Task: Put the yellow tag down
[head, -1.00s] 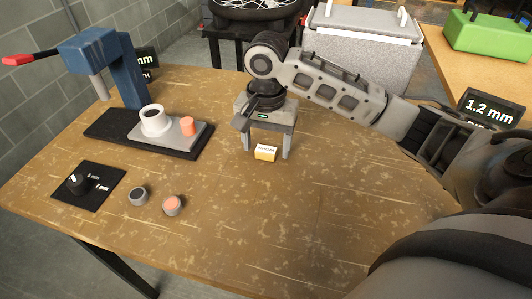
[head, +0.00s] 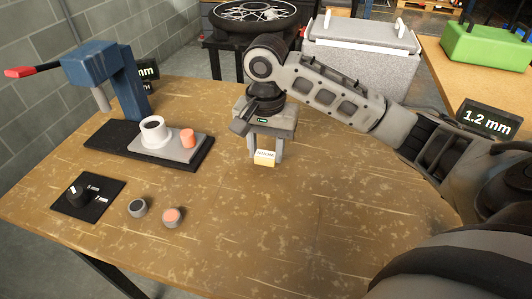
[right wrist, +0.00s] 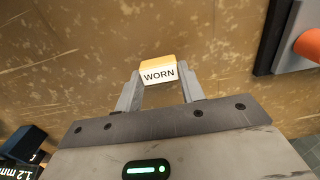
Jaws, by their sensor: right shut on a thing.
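The yellow tag (head: 264,160) is a small block with a white label at the middle of the wooden table. The label reads "WORN" in the right wrist view (right wrist: 158,75). My right gripper (head: 265,153) points down over the table and is shut on the tag, with one finger on each side. In the right wrist view my right gripper (right wrist: 159,82) has the tag between its fingertips. The tag is at or close above the tabletop; I cannot tell whether it touches. My left gripper is not in view.
On the wooden table (head: 330,215), a blue press (head: 120,80) stands at the left with a grey plate holding a white ring and an orange cylinder (head: 187,138). A black dial plate (head: 88,197) and two small round pieces (head: 172,217) lie front left. The table's front middle is clear.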

